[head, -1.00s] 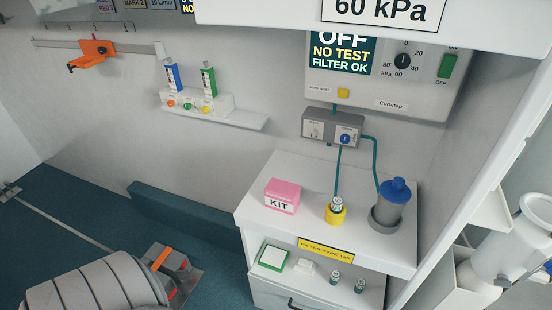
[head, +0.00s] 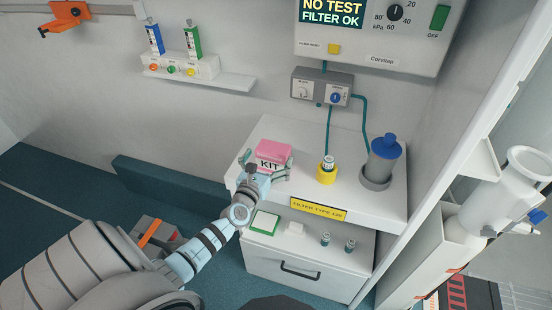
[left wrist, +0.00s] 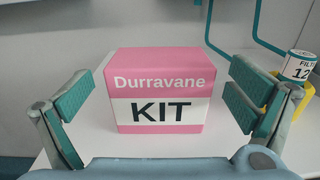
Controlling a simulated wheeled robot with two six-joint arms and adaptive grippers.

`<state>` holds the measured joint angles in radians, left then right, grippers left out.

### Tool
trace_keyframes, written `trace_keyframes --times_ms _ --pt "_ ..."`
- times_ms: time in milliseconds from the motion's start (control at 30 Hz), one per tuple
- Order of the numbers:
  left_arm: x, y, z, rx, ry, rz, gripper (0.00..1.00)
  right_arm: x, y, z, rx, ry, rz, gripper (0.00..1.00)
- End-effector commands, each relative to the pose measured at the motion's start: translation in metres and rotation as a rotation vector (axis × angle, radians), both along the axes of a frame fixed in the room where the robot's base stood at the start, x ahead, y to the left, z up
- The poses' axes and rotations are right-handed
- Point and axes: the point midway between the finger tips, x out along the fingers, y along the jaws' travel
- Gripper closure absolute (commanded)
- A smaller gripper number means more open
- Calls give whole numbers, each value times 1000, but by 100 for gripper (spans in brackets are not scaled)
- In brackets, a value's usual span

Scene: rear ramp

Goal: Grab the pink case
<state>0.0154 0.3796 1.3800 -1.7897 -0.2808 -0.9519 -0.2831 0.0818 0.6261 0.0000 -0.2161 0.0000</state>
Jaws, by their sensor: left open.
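The pink case (head: 272,152) is a small box with a white band reading KIT, standing on the white cabinet top (head: 335,190) near its left end. In the left wrist view the case (left wrist: 158,90) is upright, with "Durravane" on its pink upper part. My left gripper (head: 265,166) is open in front of the case. In the left wrist view its fingers (left wrist: 160,108) stand on either side of the case, with a gap on both sides. My right gripper is not in view.
A yellow holder with a vial (head: 326,173) and a blue-capped canister (head: 382,160) stand right of the case. Teal tubes run down from a grey valve box (head: 320,88). A lower shelf holds a green-edged white block (head: 265,222) and two small vials (head: 337,242).

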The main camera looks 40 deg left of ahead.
Motion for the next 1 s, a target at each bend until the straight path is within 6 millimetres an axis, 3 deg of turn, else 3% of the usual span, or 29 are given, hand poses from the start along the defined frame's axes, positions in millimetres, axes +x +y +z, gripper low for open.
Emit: trace_keyframes --times_ms 233,333,467,600,900,1000 --pt "42 11 -2 -3 -2 3 0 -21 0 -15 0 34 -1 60" --pt "48 12 -1 -3 -1 2 0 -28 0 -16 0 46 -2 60" --pt "49 11 0 -3 0 0 0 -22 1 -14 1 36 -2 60" --pt "49 11 0 -4 0 0 19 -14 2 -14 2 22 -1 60" --pt "49 12 2 -2 -4 1 65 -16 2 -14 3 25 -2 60" --pt "48 12 2 -2 -4 1 65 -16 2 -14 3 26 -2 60"
